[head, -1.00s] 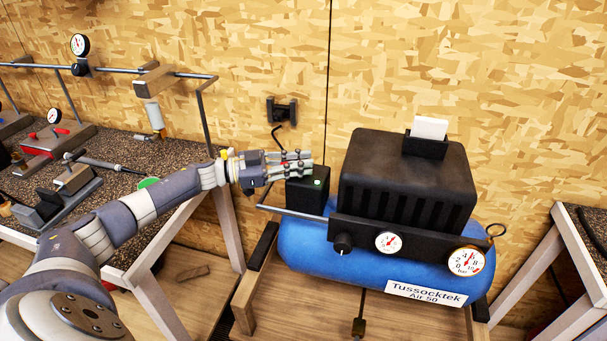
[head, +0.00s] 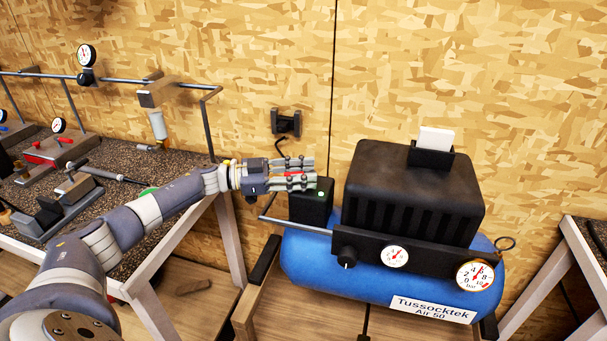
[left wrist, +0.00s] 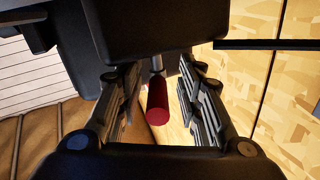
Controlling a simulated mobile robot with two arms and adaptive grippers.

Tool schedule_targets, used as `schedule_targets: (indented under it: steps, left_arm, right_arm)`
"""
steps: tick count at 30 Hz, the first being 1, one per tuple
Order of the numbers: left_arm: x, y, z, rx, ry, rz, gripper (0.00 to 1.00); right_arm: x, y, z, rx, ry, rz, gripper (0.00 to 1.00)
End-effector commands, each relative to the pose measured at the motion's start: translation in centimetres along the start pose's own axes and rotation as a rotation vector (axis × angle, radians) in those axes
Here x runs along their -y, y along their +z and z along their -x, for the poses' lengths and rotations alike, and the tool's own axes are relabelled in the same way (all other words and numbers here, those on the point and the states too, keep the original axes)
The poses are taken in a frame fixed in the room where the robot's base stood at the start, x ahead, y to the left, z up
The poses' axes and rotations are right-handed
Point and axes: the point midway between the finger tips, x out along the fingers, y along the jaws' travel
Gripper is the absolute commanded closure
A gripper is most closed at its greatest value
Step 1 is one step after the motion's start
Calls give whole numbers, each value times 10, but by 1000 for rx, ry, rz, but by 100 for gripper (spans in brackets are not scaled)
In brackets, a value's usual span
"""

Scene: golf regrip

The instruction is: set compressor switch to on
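The blue compressor (head: 330,268) stands on a wooden stand, with a black ribbed cover and the label "Tussocktek Air 50". At its left end is a black switch box (head: 312,208) with a small green spot on top. My left gripper (head: 311,173) is at the upper left of this box, fingers pointing right. A red part shows between its fingers. In the left wrist view a red cylinder (left wrist: 157,101) on a grey stem lies between the open fingers (left wrist: 166,70), with gaps on both sides. The switch's position is not clear. My right gripper is out of view.
A round gauge (head: 395,256) and a larger bar gauge (head: 475,275) sit on the compressor's front, beside a black knob (head: 346,258). A workbench (head: 185,185) with tools stands at left. A black wall fitting (head: 286,122) is behind the gripper.

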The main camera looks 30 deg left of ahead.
Motion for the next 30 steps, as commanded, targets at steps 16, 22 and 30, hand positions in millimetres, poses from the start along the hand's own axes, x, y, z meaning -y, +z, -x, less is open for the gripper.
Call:
schedule_targets:
  steps: [16,22,30]
  left_arm:
    - [0,2,54,5,0,4,66]
    - [0,2,94,3,1,3,66]
    - [0,1,119,0,1,2,66]
  right_arm:
    - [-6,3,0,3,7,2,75]
    - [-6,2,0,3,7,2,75]
    - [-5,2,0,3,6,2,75]
